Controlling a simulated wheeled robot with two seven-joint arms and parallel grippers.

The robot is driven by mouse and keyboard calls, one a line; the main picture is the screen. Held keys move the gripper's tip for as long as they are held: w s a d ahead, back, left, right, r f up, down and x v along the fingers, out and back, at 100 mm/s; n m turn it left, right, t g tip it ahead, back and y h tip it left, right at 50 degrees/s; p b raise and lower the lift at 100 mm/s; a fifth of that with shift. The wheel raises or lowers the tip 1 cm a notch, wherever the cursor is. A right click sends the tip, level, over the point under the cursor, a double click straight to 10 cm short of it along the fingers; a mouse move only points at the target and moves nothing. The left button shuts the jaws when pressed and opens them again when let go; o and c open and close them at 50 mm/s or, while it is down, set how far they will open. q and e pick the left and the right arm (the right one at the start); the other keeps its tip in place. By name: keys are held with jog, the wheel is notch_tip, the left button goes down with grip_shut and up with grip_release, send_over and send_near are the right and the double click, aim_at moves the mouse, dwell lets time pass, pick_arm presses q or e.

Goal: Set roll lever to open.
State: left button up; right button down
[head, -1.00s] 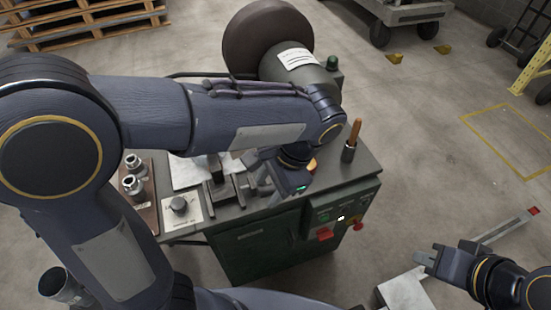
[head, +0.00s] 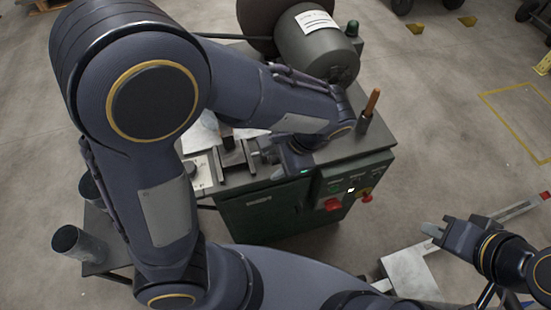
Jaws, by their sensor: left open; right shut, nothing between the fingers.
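A lever with an upright brown handle (head: 371,103) stands in a dark socket at the right end of the green machine's top (head: 372,138). It looks like the roll lever; no open mark can be read. My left gripper (head: 266,164) is open over the front of the machine top, left of the handle and apart from it. It points left, and my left arm covers much of the machine top. My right gripper (head: 430,231) is shut and empty, out over the floor to the right of the machine.
The front panel carries a red button (head: 332,204) and a red knob (head: 366,195). A grey cylinder with a label (head: 317,45) lies behind the lever. Metal tubes (head: 78,243) stand at the lower left. A flat grey plate (head: 411,271) is near my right gripper.

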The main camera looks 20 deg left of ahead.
pick_arm(q)
grip_shut()
